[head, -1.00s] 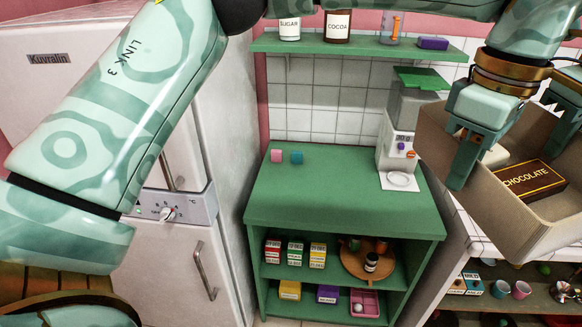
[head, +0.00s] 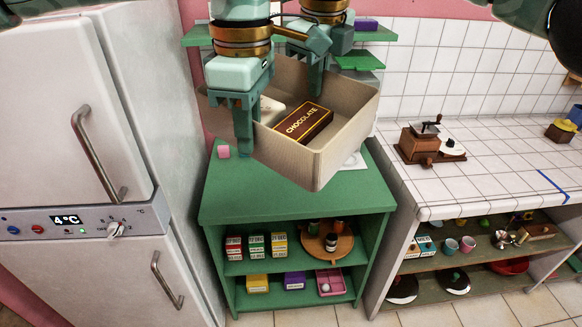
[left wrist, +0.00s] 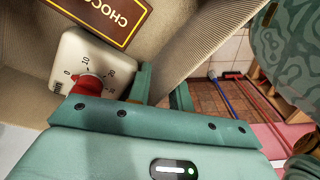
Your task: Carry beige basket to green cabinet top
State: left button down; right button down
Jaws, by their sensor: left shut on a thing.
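The beige basket (head: 335,140) hangs in front of and above the green cabinet top (head: 240,195), hiding part of it. A brown chocolate box (head: 303,122) and a pale timer (head: 270,106) lie inside; the timer's red knob shows in the left wrist view (left wrist: 88,85). My left gripper (head: 243,125) is shut on the basket's left wall, one finger showing outside. In the left wrist view, the gripper's fingers (left wrist: 160,90) straddle that wall. My right gripper (head: 317,80) is at the far wall; its fingertips are partly hidden, so I cannot tell its grip.
A dispenser with a green lid (head: 360,62) is mostly hidden behind the basket. The front of the top is clear. A fridge (head: 75,150) stands left; a tiled counter with a coffee grinder (head: 420,145) stands right.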

pick_arm(q)
jog(key=shift+a+f, duration=0.1)
jog(key=shift+f, duration=0.05)
pick_arm(e)
jog(key=shift+w+d, duration=0.15)
jog(key=shift+d, duration=0.1)
